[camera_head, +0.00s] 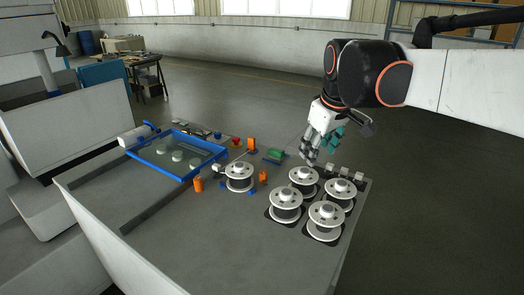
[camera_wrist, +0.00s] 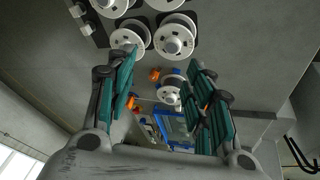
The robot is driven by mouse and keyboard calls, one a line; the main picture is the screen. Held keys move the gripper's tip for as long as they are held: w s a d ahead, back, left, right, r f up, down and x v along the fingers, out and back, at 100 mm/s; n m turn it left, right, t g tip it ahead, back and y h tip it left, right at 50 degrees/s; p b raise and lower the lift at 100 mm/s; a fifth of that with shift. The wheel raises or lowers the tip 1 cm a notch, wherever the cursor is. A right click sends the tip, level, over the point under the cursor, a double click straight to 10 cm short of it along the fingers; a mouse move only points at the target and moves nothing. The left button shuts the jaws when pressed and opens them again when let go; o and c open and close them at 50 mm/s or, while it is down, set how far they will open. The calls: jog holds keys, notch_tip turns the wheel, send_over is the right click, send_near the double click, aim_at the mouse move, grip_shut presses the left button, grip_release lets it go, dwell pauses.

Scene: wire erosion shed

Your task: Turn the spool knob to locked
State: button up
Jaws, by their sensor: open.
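A white spool (camera_head: 239,178) stands alone near the middle of the table, with small orange and blue parts around it. It also shows between my fingers in the wrist view (camera_wrist: 168,96). An orange part (camera_head: 251,144) stands behind it and an orange piece (camera_head: 263,176) sits to its right. I cannot tell which part is the spool knob or how it is turned. My gripper (camera_head: 310,150) is open and empty, above the far side of the table near the group of spools. Its fingers (camera_wrist: 160,62) are spread wide in the wrist view.
Several white spools (camera_head: 326,222) stand on dark pads at the table's right end, below my gripper. A blue-framed tray (camera_head: 150,153) with round pieces lies to the left. An orange cylinder (camera_head: 198,184) and a green block (camera_head: 275,155) stand nearby. The table's front left is clear.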

jog(key=w+a+n+g+p, duration=0.1)
jog(key=w+a+n, duration=0.2)
jog(key=w, duration=0.7)
jog(key=n+g+p, duration=0.3)
jog(key=n+p, duration=0.1)
jog(key=n, duration=0.3)
send_over(263, 172)
notch_tip(263, 172, down, 13)
notch_tip(263, 172, down, 13)
jog(key=b, duration=0.3)
jog(key=shift+w+f, duration=0.1)
jog(key=shift+w, duration=0.05)
jog(key=c, duration=1.1)
